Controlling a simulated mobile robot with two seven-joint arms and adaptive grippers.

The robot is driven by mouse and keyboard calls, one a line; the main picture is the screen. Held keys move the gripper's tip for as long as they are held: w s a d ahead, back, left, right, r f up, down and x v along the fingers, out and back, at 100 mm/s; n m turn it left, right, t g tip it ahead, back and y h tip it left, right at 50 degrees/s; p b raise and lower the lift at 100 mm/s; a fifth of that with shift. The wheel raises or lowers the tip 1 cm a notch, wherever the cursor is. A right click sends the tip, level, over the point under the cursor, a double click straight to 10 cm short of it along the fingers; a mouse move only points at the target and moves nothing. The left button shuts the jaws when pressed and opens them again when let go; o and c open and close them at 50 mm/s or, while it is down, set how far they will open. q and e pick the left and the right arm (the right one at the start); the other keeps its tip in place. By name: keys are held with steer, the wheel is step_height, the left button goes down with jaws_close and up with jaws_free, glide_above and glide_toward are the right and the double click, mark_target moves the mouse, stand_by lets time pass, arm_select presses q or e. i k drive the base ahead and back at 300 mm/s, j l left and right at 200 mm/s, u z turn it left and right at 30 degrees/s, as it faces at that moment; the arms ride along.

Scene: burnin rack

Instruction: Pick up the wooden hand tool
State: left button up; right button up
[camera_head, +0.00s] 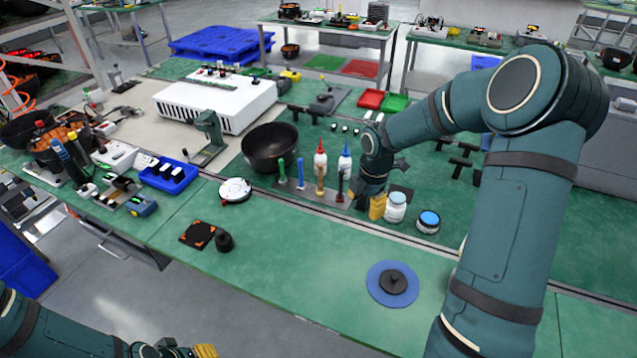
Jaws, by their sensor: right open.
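The wooden hand tool (320,177) is the tan one in a row of small hand tools that stand upright on a grey plate on the green bench. A green tool (281,171) and a blue tool (300,173) stand to its left, and a dark brown tool (340,186) to its right. My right gripper (374,207) is open and low over the bench, right of the row and apart from the wooden tool. A yellow fingertip shows. My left gripper (203,351) is at the bottom edge, far from the tools, mostly cut off.
A black bowl (268,150) and two bottles with red (320,157) and blue tips (344,160) stand behind the tools. White jars (395,208) stand right of my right gripper. A blue disc (392,285) lies in front. The bench front between the disc and a dark square pad (197,235) is mostly clear.

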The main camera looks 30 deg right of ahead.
mark_target(320, 192)
steer(key=i, duration=0.95)
